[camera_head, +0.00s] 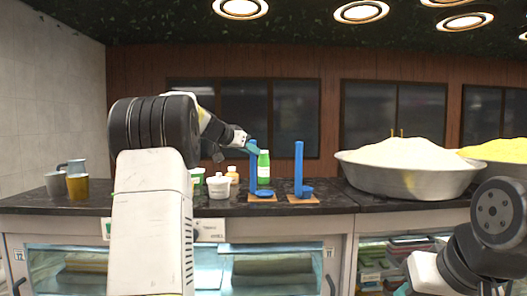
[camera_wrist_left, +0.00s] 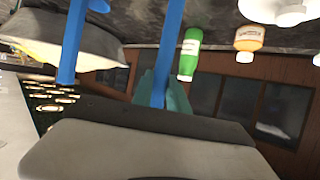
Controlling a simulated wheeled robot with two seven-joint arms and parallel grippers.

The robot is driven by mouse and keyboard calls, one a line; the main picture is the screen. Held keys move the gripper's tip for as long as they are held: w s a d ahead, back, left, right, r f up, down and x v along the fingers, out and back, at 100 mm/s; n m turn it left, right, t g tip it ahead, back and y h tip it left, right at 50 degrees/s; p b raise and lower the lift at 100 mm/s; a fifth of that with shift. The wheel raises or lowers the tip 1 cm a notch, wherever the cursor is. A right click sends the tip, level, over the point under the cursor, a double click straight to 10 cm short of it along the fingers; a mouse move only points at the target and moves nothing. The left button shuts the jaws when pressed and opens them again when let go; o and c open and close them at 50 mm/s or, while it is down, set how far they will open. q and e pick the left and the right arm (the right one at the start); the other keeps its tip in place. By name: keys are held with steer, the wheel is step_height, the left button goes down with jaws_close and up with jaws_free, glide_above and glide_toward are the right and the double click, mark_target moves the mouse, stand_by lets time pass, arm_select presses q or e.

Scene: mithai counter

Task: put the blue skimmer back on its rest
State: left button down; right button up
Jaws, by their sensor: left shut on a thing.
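The blue skimmer (camera_head: 253,176) is upright, its flat round end low over a small wooden rest (camera_head: 256,199) on the counter. I cannot tell whether it touches the rest. My left gripper (camera_head: 251,147) is shut on the top of its handle. In the left wrist view the skimmer's handle (camera_wrist_left: 171,40) runs between the teal fingers (camera_wrist_left: 163,98). A second blue upright utensil (camera_head: 299,165) with a deeper bowl stands on another wooden rest (camera_head: 303,200) to the right; it also shows in the wrist view (camera_wrist_left: 73,42). At the lower right, my right arm's hand is mostly cut off.
A green bottle (camera_head: 264,168) stands close behind the skimmer. A white tub (camera_head: 219,188) and an orange-labelled bottle (camera_head: 232,175) are to its left. A large metal bowl (camera_head: 410,180) heaped with white stands to the right. Bare dark counter (camera_head: 335,203) lies between.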

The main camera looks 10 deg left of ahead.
arm_select(q)
steer(key=c, duration=1.3)
jaws_free()
steer(key=shift+f, duration=0.1)
